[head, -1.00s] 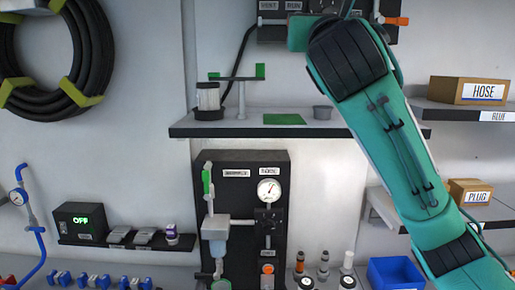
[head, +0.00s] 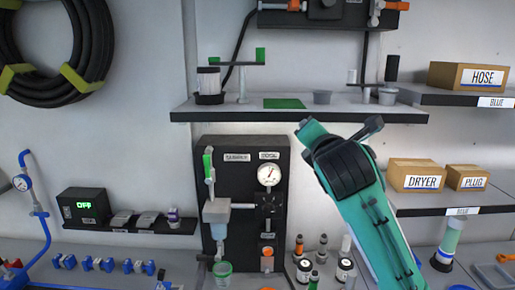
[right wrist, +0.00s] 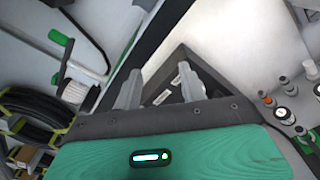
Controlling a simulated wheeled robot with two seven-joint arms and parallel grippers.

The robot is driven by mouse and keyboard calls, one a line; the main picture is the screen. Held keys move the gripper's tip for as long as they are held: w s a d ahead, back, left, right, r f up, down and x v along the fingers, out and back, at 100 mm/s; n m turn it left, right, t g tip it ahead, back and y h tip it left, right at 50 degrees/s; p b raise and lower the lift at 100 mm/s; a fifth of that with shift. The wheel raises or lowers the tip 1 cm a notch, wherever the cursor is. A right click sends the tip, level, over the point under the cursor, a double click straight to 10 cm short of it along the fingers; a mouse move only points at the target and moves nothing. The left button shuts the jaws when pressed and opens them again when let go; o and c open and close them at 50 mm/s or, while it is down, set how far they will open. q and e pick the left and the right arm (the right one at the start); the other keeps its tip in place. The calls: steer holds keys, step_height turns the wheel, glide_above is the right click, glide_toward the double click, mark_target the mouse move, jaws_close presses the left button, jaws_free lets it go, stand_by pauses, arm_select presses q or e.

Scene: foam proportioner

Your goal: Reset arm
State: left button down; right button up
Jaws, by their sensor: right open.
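My right arm (head: 365,205), green with dark joints, rises from the lower right in the head view, in front of the back wall. Its upper end is just below the wall shelf. I cannot make out its fingers there. In the right wrist view my right gripper (right wrist: 160,85) is open, its two grey fingers apart with nothing between them. A dark panel (right wrist: 180,85) shows behind the fingers. My left gripper is in neither view.
The shelf (head: 225,112) crosses above my right arm. A gauge panel (head: 240,165) stands left of it. Several small fittings stand on the bench left of the arm.

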steer(key=s+d+f+m+g, duration=0.2)
steer(key=s+f+m, duration=0.2)
steer(key=f, duration=0.8)
steer(key=s+d+f+m+g, duration=0.1)
steer(key=s+f+m+g, duration=0.3)
steer(key=f, duration=0.7)
steer(key=s+d+f+m+g, duration=0.15)
steer(key=s+f+m, duration=0.3)
steer(key=f, duration=0.75)
steer(key=s+d+f+m+g, duration=0.3)
steer(key=s+f+m, duration=0.5)
steer(key=s, duration=0.5)
steer(key=s+d+f+m+g, duration=0.3)
steer(key=s+f+m+g, duration=0.15)
steer(key=s+f, duration=0.75)
step_height(320, 180, down, 31)
steer(key=s+b, duration=0.2)
steer(key=s, duration=0.1)
steer(key=s+d+f+g+b, duration=0.1)
steer(key=s+d+f, duration=0.2)
steer(key=s+f, duration=1.6)
step_height(320, 180, down, 2)
steer(key=shift+d+f+g+h+b, duration=0.15)
steer(key=shift+f+g+h+b, duration=0.05)
steer(key=shift+g+h+b, duration=0.1)
